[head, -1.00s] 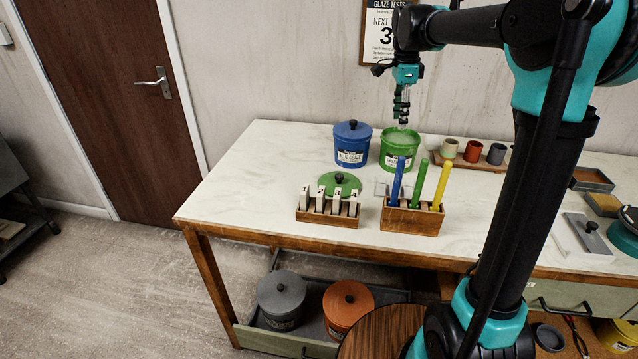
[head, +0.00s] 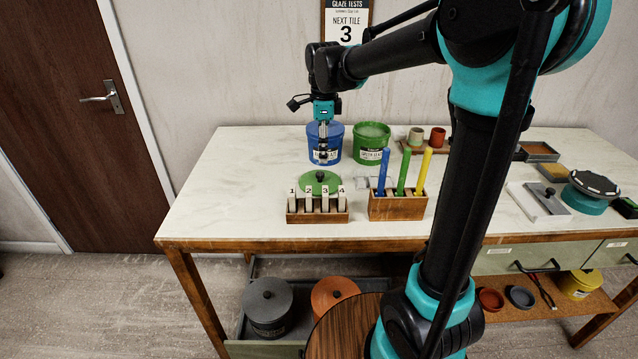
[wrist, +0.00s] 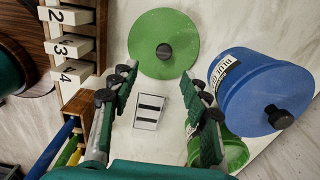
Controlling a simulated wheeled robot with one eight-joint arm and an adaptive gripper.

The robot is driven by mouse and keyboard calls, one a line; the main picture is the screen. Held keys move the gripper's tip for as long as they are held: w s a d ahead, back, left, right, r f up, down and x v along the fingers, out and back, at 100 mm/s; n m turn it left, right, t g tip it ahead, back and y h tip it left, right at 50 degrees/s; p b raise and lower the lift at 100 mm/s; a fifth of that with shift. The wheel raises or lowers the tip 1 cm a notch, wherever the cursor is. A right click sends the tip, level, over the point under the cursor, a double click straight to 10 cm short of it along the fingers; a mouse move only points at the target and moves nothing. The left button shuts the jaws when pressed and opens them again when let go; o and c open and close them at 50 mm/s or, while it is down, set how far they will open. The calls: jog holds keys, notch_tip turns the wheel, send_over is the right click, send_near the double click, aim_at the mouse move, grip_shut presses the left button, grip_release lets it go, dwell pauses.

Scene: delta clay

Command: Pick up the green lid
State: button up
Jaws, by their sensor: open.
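The green lid (head: 330,186), a round disc with a dark knob, lies on the table behind the numbered tile rack. In the wrist view the lid (wrist: 147,34) lies flat just beyond the fingertips, slightly left of centre. My gripper (head: 323,157) points down in front of the blue pot, above the table and behind the lid. In the wrist view my gripper (wrist: 160,75) has its fingers spread with nothing between them. The green pot (head: 371,143) stands without a lid, right of the blue pot.
The lidded blue pot (head: 334,131) stands close to my gripper. The tile rack (head: 317,216) and a wooden holder (head: 397,207) with blue, green and yellow sticks stand at the front. Small cups (head: 437,137) stand behind. The table's left side is clear.

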aim_at(320, 173)
notch_tip(320, 173, down, 3)
jog(key=shift+f, duration=0.1)
jog(key=f, duration=0.4)
jog(key=shift+w+a+f, duration=0.2)
jog(key=shift+w+a, duration=0.05)
jog(key=shift+a, duration=0.15)
jog(key=shift+f, duration=0.45)
grip_shut()
